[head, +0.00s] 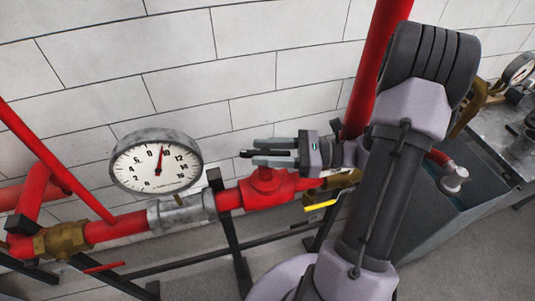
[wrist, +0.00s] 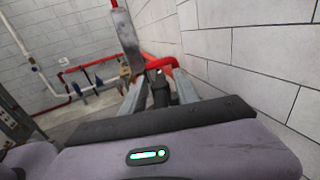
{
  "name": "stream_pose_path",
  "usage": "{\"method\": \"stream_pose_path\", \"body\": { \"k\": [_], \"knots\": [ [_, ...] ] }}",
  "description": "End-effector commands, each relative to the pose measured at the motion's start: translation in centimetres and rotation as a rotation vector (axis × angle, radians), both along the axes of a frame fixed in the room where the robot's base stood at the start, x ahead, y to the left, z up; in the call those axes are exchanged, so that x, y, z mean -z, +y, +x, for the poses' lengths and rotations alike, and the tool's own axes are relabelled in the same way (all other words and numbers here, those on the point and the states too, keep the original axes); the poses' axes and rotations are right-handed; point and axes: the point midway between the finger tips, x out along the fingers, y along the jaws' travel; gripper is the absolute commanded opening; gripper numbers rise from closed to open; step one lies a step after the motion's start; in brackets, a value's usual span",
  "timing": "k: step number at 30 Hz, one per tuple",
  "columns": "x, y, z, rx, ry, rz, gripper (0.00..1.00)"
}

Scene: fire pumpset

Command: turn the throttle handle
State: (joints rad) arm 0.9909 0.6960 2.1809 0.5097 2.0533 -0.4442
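My gripper (head: 252,153) is above the red pipe in the head view, its fingers pointing left toward the gauge. In the wrist view the two fingers (wrist: 159,94) stand apart, with a dark part visible between or beyond them; I cannot tell whether they touch it. No handle is clearly marked as the throttle handle. A yellow lever (head: 321,205) shows at a brass valve below my gripper, partly hidden by my arm. A thin red lever (head: 104,267) sticks out at the lower left, below a brass valve (head: 62,240).
A round pressure gauge (head: 156,162) stands on the red pipe left of my gripper. A white block wall (head: 190,70) is close behind. An upright red pipe (head: 368,85) rises behind my arm. A grey tank (head: 430,215) stands at the right.

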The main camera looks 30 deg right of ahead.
Motion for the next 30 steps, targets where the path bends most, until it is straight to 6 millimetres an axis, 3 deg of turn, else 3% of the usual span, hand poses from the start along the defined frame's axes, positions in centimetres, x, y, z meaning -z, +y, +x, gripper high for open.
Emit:
{"method": "stream_pose_path", "body": {
  "k": [7, 15, 21, 25, 30],
  "knots": [
    [-4.2, 0.0, -0.1, 0.000, -0.002, -0.003, 0.36],
    [-4.6, 2.3, -8.5, 0.008, 0.001, 0.003, 0.36],
    [-5.0, 3.8, -13.5, 0.006, 0.000, 0.001, 0.36],
    [-5.0, 4.3, -15.0, 0.002, -0.001, -0.001, 0.36],
    [-5.0, 4.5, -15.4, 0.000, -0.001, -0.001, 0.36]
  ]
}}
